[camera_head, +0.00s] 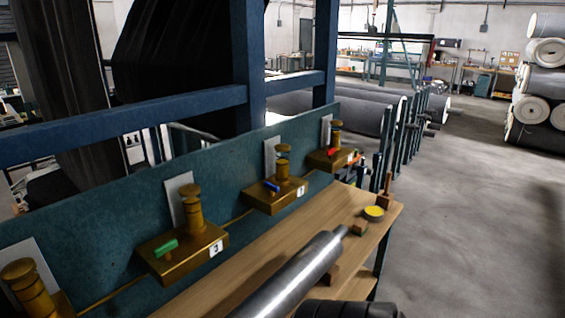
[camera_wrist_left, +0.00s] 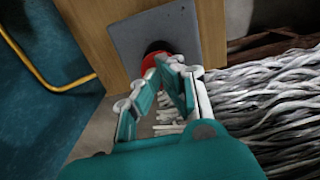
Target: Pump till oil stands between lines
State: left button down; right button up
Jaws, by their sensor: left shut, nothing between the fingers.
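Several brass oil pump units stand along the teal panel in the head view. One has a green lever (camera_head: 166,248), one a blue lever (camera_head: 271,186) and one a red lever (camera_head: 331,152). Each has an upright brass cylinder with a pale plate behind it. Oil and level lines are too small to make out. In the left wrist view my left gripper (camera_wrist_left: 168,68) is shut and empty. Its tips are close to a red part (camera_wrist_left: 153,64) around a dark centre on a grey plate (camera_wrist_left: 165,22); I cannot tell whether they touch. My right gripper is not in view.
A wooden bench (camera_head: 243,287) holds a metal roller (camera_head: 292,276) and a yellow-topped round item (camera_head: 374,212). Blue frame beams (camera_head: 249,60) stand behind the panel. Pale stringy strands (camera_wrist_left: 275,100) lie right of my left gripper. The floor (camera_head: 470,220) at right is clear.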

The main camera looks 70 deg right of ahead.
pick_arm(q)
notch_tip(320, 180, up, 8)
jog(key=p, duration=0.3)
jog(key=shift+f, duration=0.2)
dwell(0.5)
